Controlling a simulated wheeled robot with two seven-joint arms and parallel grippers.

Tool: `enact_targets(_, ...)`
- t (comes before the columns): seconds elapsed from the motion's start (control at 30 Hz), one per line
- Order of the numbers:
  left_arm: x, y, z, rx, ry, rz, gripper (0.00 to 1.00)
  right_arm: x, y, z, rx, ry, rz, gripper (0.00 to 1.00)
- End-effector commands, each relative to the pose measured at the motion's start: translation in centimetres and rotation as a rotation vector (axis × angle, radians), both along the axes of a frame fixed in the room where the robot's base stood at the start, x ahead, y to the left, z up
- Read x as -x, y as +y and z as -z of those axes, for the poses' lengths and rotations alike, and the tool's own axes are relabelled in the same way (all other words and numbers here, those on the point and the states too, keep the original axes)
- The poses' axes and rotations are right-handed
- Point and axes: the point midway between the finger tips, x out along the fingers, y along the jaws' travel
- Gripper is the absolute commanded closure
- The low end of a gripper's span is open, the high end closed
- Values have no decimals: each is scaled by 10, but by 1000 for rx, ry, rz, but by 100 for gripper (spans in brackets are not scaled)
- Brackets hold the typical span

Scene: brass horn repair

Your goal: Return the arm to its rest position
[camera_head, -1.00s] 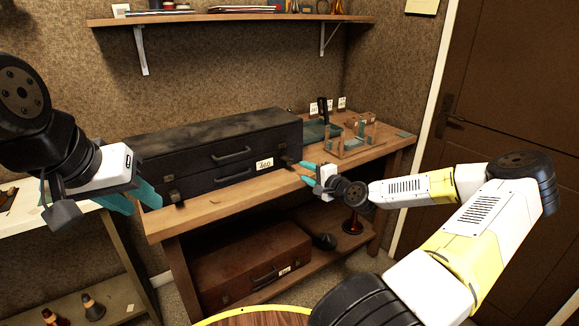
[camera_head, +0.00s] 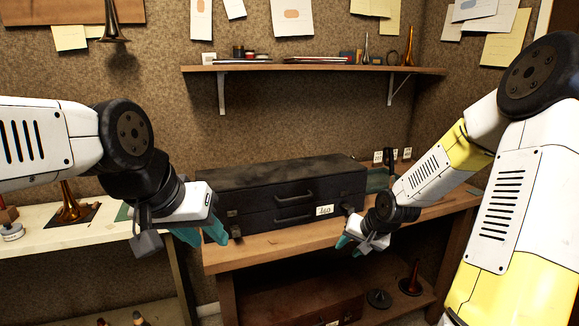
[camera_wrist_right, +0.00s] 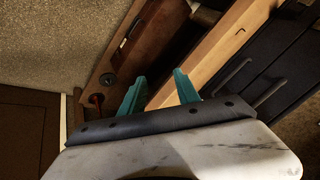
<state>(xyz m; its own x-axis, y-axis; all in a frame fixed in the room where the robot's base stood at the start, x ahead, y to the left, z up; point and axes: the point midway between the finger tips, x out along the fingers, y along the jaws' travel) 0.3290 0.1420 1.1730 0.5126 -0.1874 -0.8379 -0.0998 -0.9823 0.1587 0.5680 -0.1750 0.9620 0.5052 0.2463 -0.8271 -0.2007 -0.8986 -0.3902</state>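My right arm comes in from the right, bent at the elbow. Its gripper (camera_head: 347,245) hangs by the bench's front edge, below the right end of the black case (camera_head: 280,190). In the right wrist view, the teal fingers of the right gripper (camera_wrist_right: 161,86) are spread with nothing between them. My left arm comes in from the left. Its gripper (camera_head: 206,238) is at the case's left end, with its teal fingers apart and nothing seen between them. Whether the left fingers touch the case or bench cannot be told.
A pale table (camera_head: 40,238) stands left. A wall shelf (camera_head: 300,69) hangs above.

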Motion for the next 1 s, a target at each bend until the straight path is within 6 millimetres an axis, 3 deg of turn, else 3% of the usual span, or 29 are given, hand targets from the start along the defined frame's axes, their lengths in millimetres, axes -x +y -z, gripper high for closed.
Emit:
enact_targets(0.2,0,0,0,0,0,0,64,50,-3,-72,246,22,-85,62)
enact_targets(0.5,0,0,0,0,0,0,64,141,9,-166,355,-13,-156,62)
enact_targets(0.7,0,0,0,0,0,0,64,204,24,-200,304,-59,-230,62)
enact_targets(0.8,0,0,0,0,0,0,64,224,29,-208,273,-75,-264,62)
enact_targets(1.0,0,0,0,0,0,0,64,240,33,-211,247,-84,-293,62)
